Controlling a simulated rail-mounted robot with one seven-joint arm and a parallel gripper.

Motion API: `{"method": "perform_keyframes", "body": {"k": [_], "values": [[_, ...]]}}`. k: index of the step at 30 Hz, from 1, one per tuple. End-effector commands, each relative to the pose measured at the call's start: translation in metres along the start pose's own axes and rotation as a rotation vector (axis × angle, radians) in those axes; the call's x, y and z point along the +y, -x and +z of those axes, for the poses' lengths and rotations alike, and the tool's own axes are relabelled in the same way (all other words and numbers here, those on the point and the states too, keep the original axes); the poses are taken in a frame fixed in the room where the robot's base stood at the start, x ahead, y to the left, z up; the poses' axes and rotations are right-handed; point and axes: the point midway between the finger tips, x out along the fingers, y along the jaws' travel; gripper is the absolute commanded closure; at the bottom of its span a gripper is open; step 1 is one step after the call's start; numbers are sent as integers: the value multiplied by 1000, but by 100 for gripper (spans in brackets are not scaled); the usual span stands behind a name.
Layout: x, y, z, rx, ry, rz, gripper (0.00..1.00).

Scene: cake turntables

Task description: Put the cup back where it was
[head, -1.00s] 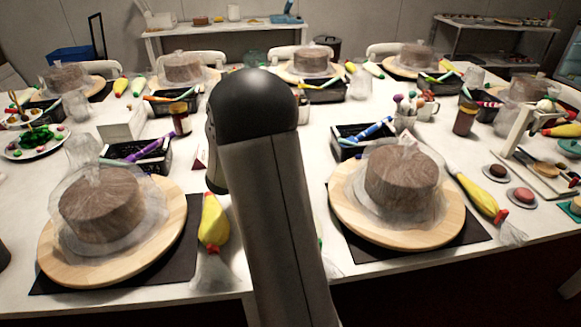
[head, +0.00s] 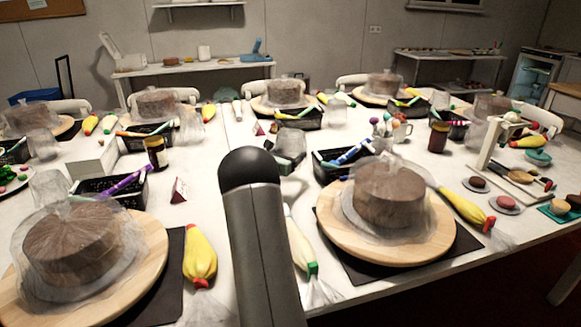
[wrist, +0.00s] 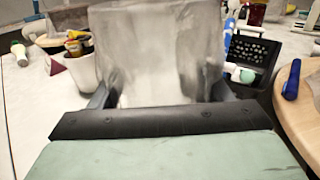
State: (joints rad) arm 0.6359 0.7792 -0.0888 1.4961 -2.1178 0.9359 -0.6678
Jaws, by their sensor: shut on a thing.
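My gripper (wrist: 160,92) is shut on a clear, frosted-looking cup (wrist: 157,45) in the wrist view. One dark finger shows on each side of the cup, which looks upright and wider at the top. I cannot tell whether its base touches the table, because the gripper body hides the lower part. Other clear cups stand on the left of the table, one beside a black basket (head: 108,190).
A black basket (wrist: 262,55) and a wooden turntable (wrist: 300,120) are right of the held cup. A white pot of tools (wrist: 84,68) is on its left. In the head view, a wrapped cake (head: 388,195) and piping bags (head: 200,255) flank my arm.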

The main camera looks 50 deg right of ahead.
Motion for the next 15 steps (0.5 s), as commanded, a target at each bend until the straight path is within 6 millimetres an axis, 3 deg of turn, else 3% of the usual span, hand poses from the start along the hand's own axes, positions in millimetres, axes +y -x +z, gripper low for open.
{"method": "perform_keyframes", "body": {"k": [8, 15], "values": [[5, -16, -18, -3, -1, -1, 59], [6, -19, -50, -2, 0, -1, 59]]}}
